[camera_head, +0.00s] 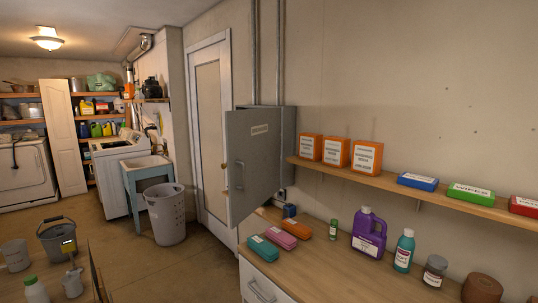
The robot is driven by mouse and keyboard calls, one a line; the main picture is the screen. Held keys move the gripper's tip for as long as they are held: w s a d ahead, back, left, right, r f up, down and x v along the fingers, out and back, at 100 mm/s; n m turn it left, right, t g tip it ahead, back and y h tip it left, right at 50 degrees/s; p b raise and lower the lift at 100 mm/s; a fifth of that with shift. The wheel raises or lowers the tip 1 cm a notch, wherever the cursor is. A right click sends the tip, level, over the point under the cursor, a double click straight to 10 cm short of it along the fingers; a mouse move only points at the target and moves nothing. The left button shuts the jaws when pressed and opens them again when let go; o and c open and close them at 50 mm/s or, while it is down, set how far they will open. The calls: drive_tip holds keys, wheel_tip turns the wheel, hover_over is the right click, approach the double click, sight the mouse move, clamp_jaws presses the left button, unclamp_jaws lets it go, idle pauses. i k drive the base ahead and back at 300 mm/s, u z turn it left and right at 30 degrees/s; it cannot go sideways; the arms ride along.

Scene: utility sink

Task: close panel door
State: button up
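The grey panel door (252,168) stands open in the head view. It is a flat metal door with a small white label near its top and a handle near its left edge. It swings out from the grey wall panel box (288,150), which is mounted on the wall under two conduits. The door hides most of the box and its inside. The door's lower end hangs near the left end of the wooden counter. I do not see my gripper in this view.
The wooden counter (335,262) holds colored packets, a purple jug (369,232), a teal bottle (404,250) and jars. A wall shelf (400,183) with boxes runs right of the panel. A laundry basket (165,214) stands left of the door; buckets crowd the lower left. Some floor is clear.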

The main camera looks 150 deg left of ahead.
sight(253, 136)
drive_tip(key=u, duration=4.8)
drive_tip(key=i, duration=1.8)
drive_tip(key=u, duration=0.7)
